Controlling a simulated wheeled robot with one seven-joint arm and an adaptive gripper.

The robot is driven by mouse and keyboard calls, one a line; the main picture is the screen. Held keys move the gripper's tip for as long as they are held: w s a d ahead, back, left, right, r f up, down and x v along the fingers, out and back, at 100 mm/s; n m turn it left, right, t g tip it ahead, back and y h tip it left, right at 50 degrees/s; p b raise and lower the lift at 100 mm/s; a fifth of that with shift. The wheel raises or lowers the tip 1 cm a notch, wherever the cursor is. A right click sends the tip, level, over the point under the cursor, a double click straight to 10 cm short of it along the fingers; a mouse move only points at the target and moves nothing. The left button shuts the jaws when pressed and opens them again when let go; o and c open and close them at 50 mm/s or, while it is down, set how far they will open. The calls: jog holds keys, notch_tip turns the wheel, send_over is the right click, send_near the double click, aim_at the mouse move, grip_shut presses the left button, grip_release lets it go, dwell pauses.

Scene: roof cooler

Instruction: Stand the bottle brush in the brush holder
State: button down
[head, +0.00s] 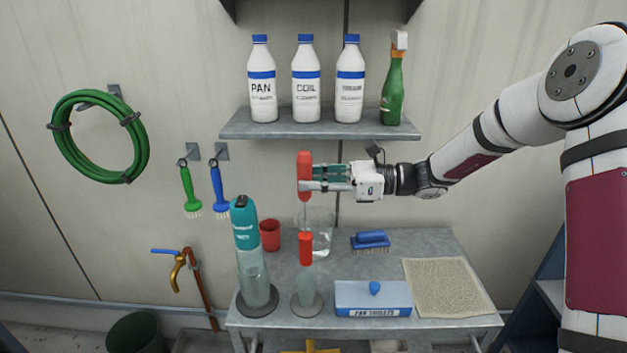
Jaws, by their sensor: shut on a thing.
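My gripper (312,186) is shut on an upright red handle (304,165), which I take to be the bottle brush. A thin rod runs down from the handle toward the bench. Its lower end is hard to make out near a clear jug (323,240) and a second red upright piece (306,248). That red piece sits atop a pale, see-through body (305,286) on a round grey base. A taller teal-topped, see-through cylinder (256,278) on a dark round base stands to its left. I cannot tell which of these is the brush holder.
On the grey bench (320,268) are a red cup (270,235), a blue scrubbing brush (371,240), a blue and white box (373,299) and a beige cloth (446,288). A shelf (320,130) with several bottles overhangs the bench, close above my gripper.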

jog(key=b, duration=0.1)
send_over(307, 233)
jog(key=d, duration=0.1)
jog(key=shift+d+f, duration=0.15)
jog(key=shift+f, duration=3.8)
jog(key=shift+f+b, duration=0.3)
jog(key=shift+f, duration=0.05)
jog(key=shift+f+b, duration=0.6)
jog(key=shift+f, duration=2.05)
jog(key=c, duration=1.2)
grip_release()
jog(key=shift+c, duration=0.2)
jog(key=shift+d, duration=0.1)
